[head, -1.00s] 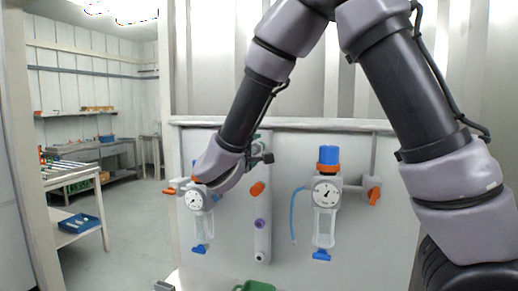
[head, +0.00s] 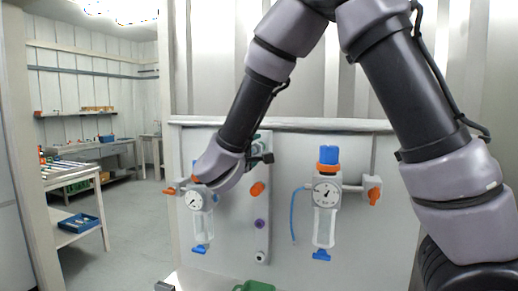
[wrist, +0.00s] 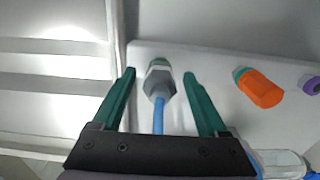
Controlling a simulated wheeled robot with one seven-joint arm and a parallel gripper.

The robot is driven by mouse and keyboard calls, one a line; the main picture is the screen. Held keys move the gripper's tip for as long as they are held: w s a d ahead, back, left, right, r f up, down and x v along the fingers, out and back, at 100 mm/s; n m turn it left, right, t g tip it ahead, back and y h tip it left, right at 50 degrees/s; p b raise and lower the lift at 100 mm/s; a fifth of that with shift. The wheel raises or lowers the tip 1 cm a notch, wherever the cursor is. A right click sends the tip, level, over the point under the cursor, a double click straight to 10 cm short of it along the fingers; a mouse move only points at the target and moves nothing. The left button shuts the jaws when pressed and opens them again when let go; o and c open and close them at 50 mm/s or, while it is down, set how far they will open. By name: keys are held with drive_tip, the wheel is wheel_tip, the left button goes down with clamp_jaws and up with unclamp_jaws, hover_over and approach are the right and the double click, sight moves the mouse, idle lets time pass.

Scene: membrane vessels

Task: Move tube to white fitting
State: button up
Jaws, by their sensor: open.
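A blue tube (wrist: 158,118) ends in a grey hex connector (wrist: 160,80), which sits at a green-ringed fitting (wrist: 158,63) on the pale strip. My gripper (wrist: 160,72) is open, its dark green fingers on either side of the connector, with a gap visible on both sides. In the head view my gripper (head: 262,153) is at the top of the strip, and my arm partly hides this area. The white fitting (head: 260,257) is at the bottom of the strip, below the orange fitting (head: 257,189) and the purple fitting (head: 260,223).
Two vessels with gauges, the left one (head: 201,228) and the right one (head: 325,228), flank the strip on the panel (head: 390,245). Another blue tube (head: 293,217) hangs beside the right vessel. A green container (head: 257,287) stands below. Orange-handled valves project from the panel.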

clamp_jaws()
drive_tip(key=shift+s, duration=0.1)
drive_tip(key=shift+v, duration=2.95)
wheel_tip(320, 180, down, 39)
drive_tip(key=shift+s+a, duration=0.2)
drive_tip(key=shift+s, duration=0.25)
